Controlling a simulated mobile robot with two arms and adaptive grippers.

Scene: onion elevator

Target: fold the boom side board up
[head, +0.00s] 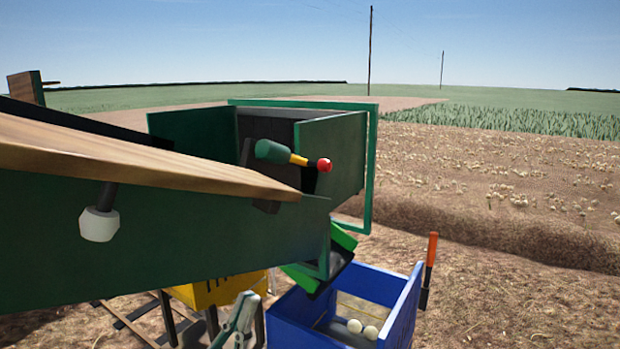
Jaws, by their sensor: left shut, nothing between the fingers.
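A long dark green board (200,240) with a wooden plank (130,160) along its top slants across the left of the head view; I take it to be the boom side board. A white knob (99,224) on a short black stem hangs from its near face. My left gripper (246,300) appears at the bottom, grey-green, below the board's lower edge. It is shut and empty, apart from the white knob. The rest of its arm is hardly visible. My right gripper is not in view.
A green-framed hopper (338,152) stands behind the board. In front of it is a green and yellow lever with a red ball (324,165). A blue crate (400,318) with two onions (355,326) sits below, beside an orange-handled post (431,250). A yellow box (215,290) is under the board.

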